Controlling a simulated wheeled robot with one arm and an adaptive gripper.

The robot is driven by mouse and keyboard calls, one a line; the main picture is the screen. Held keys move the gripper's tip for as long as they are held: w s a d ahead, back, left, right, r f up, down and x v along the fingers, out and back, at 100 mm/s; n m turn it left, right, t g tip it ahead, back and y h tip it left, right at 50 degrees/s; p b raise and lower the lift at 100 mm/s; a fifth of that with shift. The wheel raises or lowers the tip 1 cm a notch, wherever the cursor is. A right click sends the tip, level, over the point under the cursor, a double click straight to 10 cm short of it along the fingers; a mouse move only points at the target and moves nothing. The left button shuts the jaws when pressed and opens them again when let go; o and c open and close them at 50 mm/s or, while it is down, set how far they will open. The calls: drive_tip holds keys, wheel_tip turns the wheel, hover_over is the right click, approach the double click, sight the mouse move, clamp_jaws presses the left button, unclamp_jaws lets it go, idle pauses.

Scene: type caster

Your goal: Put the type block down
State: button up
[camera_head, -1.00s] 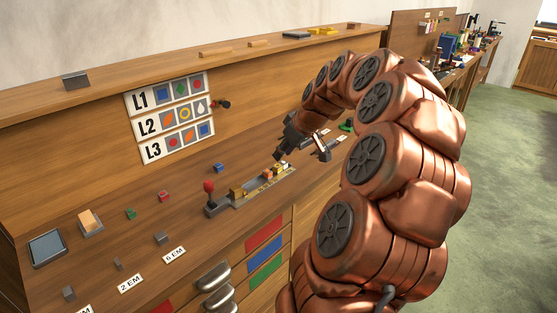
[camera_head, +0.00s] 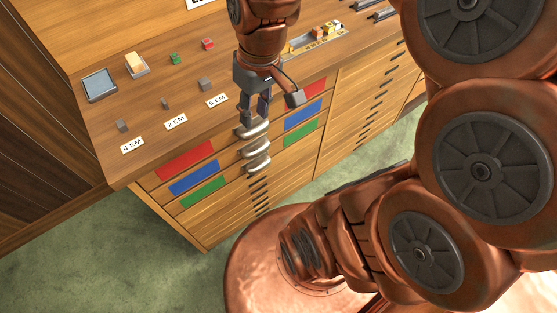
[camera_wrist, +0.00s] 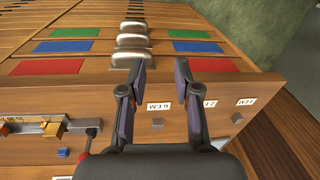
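My gripper (camera_head: 255,105) points down at the front edge of the cabinet top, by the stacked drawer handles. In the wrist view its two fingers (camera_wrist: 160,75) stand apart with no block between them. A green block (camera_head: 175,59) and a red block (camera_head: 207,43) sit on the top, left of my arm. Grey blocks sit behind the 4 EM, 2 EM and 6 EM labels (camera_head: 217,101). The composing tray (camera_head: 325,42) at the right holds several coloured blocks; my arm hides its left end. In the wrist view a blue block (camera_wrist: 63,153) lies beside it.
Metal drawer handles (camera_head: 257,147) stick out below my gripper, between red, blue and green panels. A blue-grey pad (camera_head: 99,85) and a holder with a tan block (camera_head: 136,64) stand at the left. My arm blocks the right side of the head view. Green floor is clear at lower left.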

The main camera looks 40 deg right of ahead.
drive_tip(key=s+a+f+m+g+h, duration=0.1)
drive_tip(key=s+a+f+g, duration=0.1)
drive_tip(key=s, duration=0.9)
drive_tip(key=shift+s+a+f, duration=0.4)
drive_tip(key=shift+a+f, duration=0.15)
drive_tip(key=shift+f, duration=0.05)
drive_tip(key=shift+r, duration=0.1)
